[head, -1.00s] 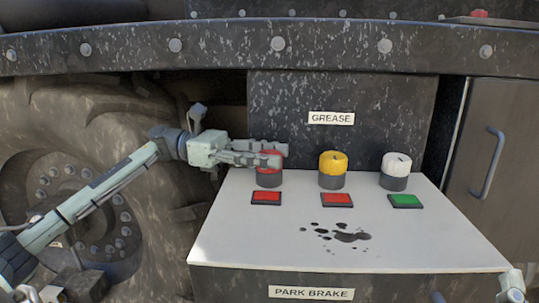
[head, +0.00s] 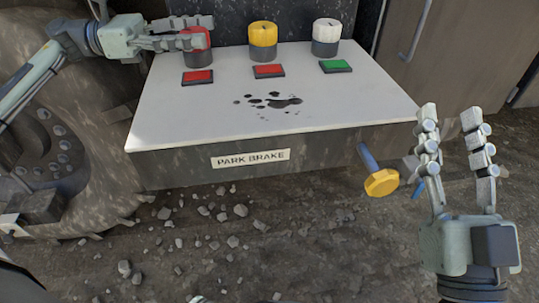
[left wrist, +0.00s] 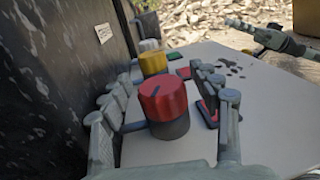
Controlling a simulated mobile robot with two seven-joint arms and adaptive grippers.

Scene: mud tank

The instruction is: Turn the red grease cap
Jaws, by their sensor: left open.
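The red grease cap (head: 197,39) stands on a dark round base at the left of a row of three caps on the white panel top (head: 190,110). My left gripper (head: 207,31) is open at the cap, its fingers partly covering it in the head view. In the left wrist view the red cap (left wrist: 163,100), with a dark line on its top, sits between the spread fingers of my left gripper (left wrist: 160,90). I cannot tell whether they touch it. My right gripper (head: 450,113) is open and empty at the right, fingers pointing up.
A yellow cap (head: 262,35) and a white cap (head: 326,32) stand right of the red one. Two red buttons (head: 197,77) and a green button (head: 335,66) lie before them. A yellow-headed part with a blue handle (head: 381,183) is by the panel's front right. Rubble covers the ground.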

